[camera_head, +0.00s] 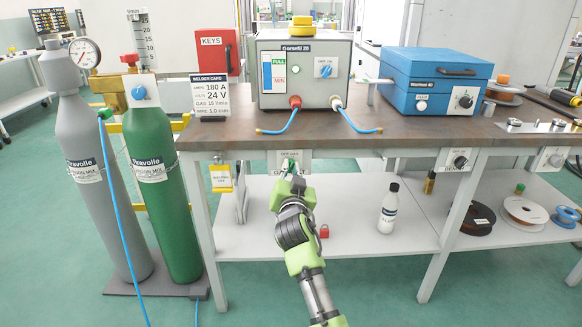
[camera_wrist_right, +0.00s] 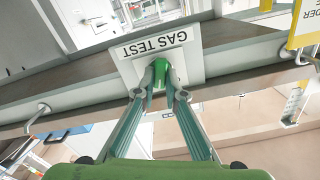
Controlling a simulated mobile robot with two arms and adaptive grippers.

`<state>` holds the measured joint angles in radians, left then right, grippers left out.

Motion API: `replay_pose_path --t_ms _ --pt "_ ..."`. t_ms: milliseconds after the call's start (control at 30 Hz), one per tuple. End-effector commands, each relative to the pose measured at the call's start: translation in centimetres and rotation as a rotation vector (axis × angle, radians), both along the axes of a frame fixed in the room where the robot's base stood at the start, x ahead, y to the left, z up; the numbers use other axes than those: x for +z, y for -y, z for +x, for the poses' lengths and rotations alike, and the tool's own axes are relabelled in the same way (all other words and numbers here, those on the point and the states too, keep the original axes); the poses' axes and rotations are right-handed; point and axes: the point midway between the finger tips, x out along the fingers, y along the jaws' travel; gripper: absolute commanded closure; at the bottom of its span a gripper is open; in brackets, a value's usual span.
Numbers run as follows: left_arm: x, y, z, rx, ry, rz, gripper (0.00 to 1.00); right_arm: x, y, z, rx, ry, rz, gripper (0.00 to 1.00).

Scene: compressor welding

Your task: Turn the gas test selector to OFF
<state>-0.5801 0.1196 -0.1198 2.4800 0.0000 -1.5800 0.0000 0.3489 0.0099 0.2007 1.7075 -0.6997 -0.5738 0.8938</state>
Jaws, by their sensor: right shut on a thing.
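The gas test selector is a green knob (camera_wrist_right: 160,74) on a white plate (camera_wrist_right: 185,52) marked GAS TEST, on the front edge of the bench. In the right wrist view the plate appears upside down. My right gripper (camera_wrist_right: 160,94) has its two fingers closed around the green knob. In the head view my right gripper (camera_head: 289,180) reaches up to the plate (camera_head: 299,158) from below and hides much of it. The knob's pointing direction cannot be read. My left gripper is not in view.
Above the plate, the bench top (camera_head: 400,137) bears a grey unit (camera_head: 340,75) with hoses and a blue case (camera_head: 400,85). A lower shelf (camera_head: 350,240) holds a white bottle (camera_head: 389,208) and spools. Two gas cylinders (camera_head: 160,180) stand at the left.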

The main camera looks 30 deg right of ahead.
Motion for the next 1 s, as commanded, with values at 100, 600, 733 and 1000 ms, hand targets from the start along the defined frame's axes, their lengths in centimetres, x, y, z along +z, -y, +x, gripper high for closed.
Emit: replay_pose_path --t_ms 100,600,733,1000 --pt "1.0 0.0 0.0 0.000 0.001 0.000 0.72 0.3 0.0 0.0 0.000 -0.051 -0.084 1.00" --pt "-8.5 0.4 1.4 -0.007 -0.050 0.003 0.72 0.3 -0.2 0.2 0.000 -0.293 -0.480 1.00" --pt "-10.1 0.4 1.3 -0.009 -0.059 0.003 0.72 0.3 -0.2 0.2 -0.001 -0.345 -0.567 1.00" --pt "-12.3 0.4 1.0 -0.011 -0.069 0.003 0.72 0.2 -0.3 0.2 -0.001 -0.422 -0.694 1.00"
